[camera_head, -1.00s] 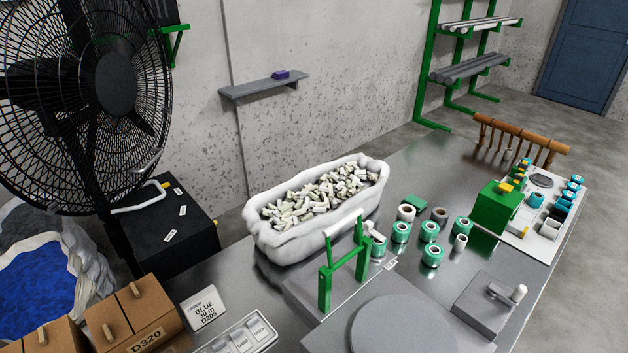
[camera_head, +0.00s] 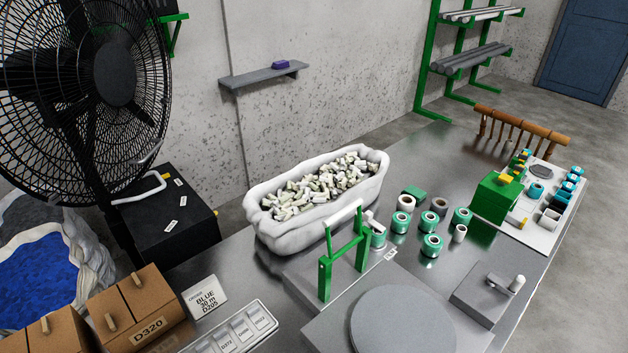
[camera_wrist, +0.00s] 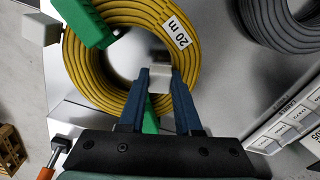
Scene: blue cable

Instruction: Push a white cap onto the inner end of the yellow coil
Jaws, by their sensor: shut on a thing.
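The yellow coil (camera_wrist: 82,75), with a "20 m" label, lies below my gripper in the wrist view. My gripper (camera_wrist: 160,76), with blue fingers, is shut on a small white cap (camera_wrist: 159,77) over the coil's open middle, near its right inner side. The coil's inner end is not clearly visible, and I cannot tell whether the cap touches it. A white tub (camera_head: 285,235) of many loose white caps (camera_head: 315,190) stands by the wall in the head view. The gripper and the yellow coil do not show in the head view.
A green bracket (camera_wrist: 88,22) crosses the coil's upper left. A grey coil (camera_wrist: 285,22) lies upper right, above a labelled tray (camera_wrist: 262,143). In the head view, a green stand (camera_head: 325,275), a round plate (camera_head: 405,325) and several tape rolls (camera_head: 432,246) occupy the metal table.

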